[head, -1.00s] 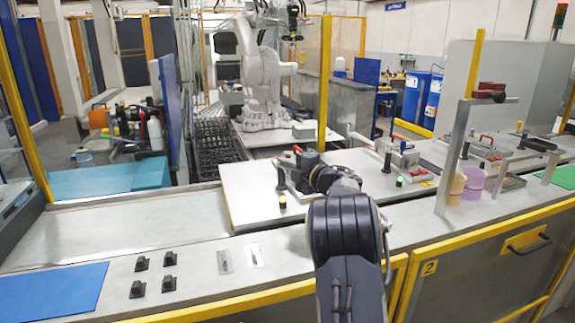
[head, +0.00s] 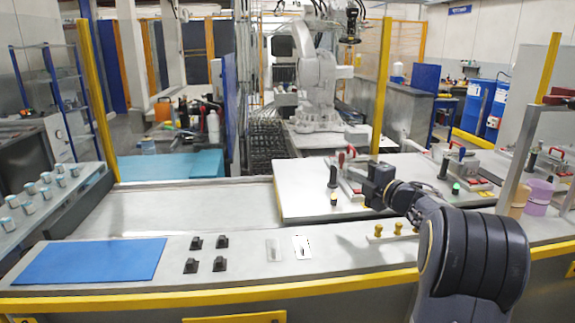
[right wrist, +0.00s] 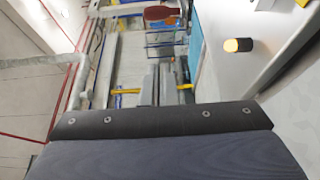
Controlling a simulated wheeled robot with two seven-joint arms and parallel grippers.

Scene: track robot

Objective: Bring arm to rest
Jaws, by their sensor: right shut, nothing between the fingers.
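My right arm comes in from the lower right of the head view. Its dark gripper (head: 375,187) is shut and empty, above the white fixture board (head: 300,200). In the picture it overlaps a toggle clamp with a red handle (head: 351,151); I cannot tell the gap between them. In the right wrist view a dark grey housing of mine fills the lower part, and the fingertips do not show clearly. My left gripper is not in view.
A blue mat (head: 92,261) and several black blocks (head: 220,264) lie on the front counter. Yellow knobs (head: 397,228) sit near my arm. A yellow post (head: 381,85) rises behind the board.

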